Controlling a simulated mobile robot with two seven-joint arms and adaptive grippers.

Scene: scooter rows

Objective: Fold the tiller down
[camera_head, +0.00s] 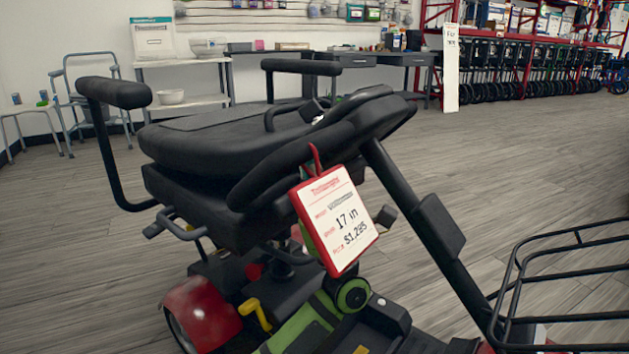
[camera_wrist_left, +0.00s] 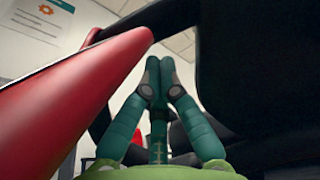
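The scooter's black tiller (camera_head: 435,228) rises from the front at lower right and leans back toward the seat (camera_head: 225,150). Its looped handlebar (camera_head: 330,140) is close over the seat's front in this view. A red-framed price tag (camera_head: 338,220) hangs from the handlebar. My left arm comes up from below, and my left gripper (camera_head: 306,172) is mostly hidden behind the tag. In the left wrist view its teal fingertips (camera_wrist_left: 160,68) are together, with nothing clear between them. The tag's red edge (camera_wrist_left: 85,95) is left of them and a dark part is right. My right gripper is out of view.
A black wire basket (camera_head: 570,285) is at the scooter's front right. The seat's armrests (camera_head: 115,93) stick up at the sides. A red rear fender (camera_head: 200,313) is at lower left. Tables (camera_head: 185,75) line the back wall; the wood floor (camera_head: 520,150) behind is clear.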

